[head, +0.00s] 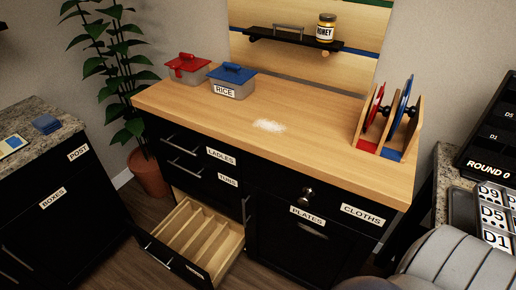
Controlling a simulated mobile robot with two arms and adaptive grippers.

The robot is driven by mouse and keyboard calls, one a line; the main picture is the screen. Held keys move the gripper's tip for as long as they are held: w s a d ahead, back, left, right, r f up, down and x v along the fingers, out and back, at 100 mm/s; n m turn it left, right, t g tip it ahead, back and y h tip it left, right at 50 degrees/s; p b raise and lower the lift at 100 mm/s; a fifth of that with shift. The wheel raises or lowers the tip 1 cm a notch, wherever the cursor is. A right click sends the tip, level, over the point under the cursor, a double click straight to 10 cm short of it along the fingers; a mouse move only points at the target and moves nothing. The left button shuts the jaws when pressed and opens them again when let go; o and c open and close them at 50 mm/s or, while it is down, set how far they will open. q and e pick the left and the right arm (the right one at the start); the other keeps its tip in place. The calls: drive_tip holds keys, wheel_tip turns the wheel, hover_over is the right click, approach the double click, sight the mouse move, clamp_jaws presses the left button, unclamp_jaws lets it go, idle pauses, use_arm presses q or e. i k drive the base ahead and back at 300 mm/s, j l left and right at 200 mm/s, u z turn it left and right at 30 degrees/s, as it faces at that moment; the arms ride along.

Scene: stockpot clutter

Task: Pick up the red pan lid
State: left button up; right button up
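The red pan lid (373,107) stands on edge in the left slot of a wooden rack (410,134), at the right end of the wooden counter. A blue pan lid (402,103) stands in the slot to its right. The rack's dividers partly hide both lids. The rack's base has a red patch (367,146) and a blue patch (391,154) at the front. Neither of my grippers is in view.
The wooden counter (290,115) is mostly clear, with a white powdery patch (269,126). Boxes with red (187,65) and blue (232,73) lids stand at its back left. A divided drawer (200,240) hangs open below. A shelf (290,37) holds a honey jar (325,28).

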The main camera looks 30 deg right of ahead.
sight(385, 111)
drive_tip(key=z, duration=1.9)
drive_tip(key=l, duration=1.55)
